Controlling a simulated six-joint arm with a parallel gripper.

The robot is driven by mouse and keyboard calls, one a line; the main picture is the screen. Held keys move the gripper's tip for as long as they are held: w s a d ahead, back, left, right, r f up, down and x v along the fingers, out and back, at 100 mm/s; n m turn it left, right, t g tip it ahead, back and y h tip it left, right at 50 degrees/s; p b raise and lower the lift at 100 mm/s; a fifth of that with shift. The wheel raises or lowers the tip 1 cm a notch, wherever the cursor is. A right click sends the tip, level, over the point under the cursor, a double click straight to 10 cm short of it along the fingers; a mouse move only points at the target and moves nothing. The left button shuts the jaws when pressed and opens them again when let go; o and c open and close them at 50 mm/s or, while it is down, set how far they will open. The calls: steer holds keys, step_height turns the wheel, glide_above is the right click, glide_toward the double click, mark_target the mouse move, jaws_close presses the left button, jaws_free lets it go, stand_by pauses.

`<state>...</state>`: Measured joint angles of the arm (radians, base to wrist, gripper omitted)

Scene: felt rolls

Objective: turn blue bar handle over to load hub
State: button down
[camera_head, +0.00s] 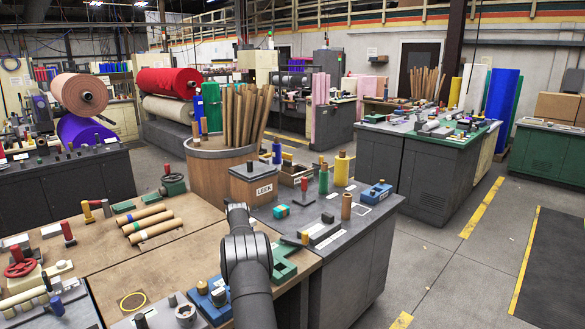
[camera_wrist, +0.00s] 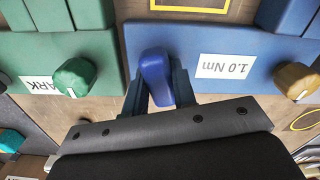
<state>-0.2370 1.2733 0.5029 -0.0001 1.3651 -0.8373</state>
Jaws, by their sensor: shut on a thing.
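The blue bar handle (camera_wrist: 154,70) stands out from a blue panel (camera_wrist: 225,45) in the wrist view. My gripper (camera_wrist: 157,88) is shut on it, with one dark finger on each side. The bar points roughly up and down in the picture, leaning slightly. A white label (camera_wrist: 223,66) on the same panel, right of the handle, reads "1.0 Nm" upside down. The handle's base is partly hidden by the bar and fingers. I see no mark that clearly reads as the load hub. In the head view I cannot make out my gripper or the gripped handle.
A green knob (camera_wrist: 76,78) on a green panel (camera_wrist: 60,50) sits left of the handle, beside a partly hidden label ending "ARK". A brass-coloured knob (camera_wrist: 295,80) sits to the right. The head view shows a crowded workbench with tan rolls (camera_head: 150,228) and a box marked LEEK (camera_head: 254,184).

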steer(key=shift+m, duration=0.8)
steer(key=shift+m, duration=0.9)
steer(key=shift+f, duration=0.1)
steer(key=c, duration=1.3)
jaws_free()
steer(key=shift+c, duration=0.2)
steer(key=shift+r, duration=2.55)
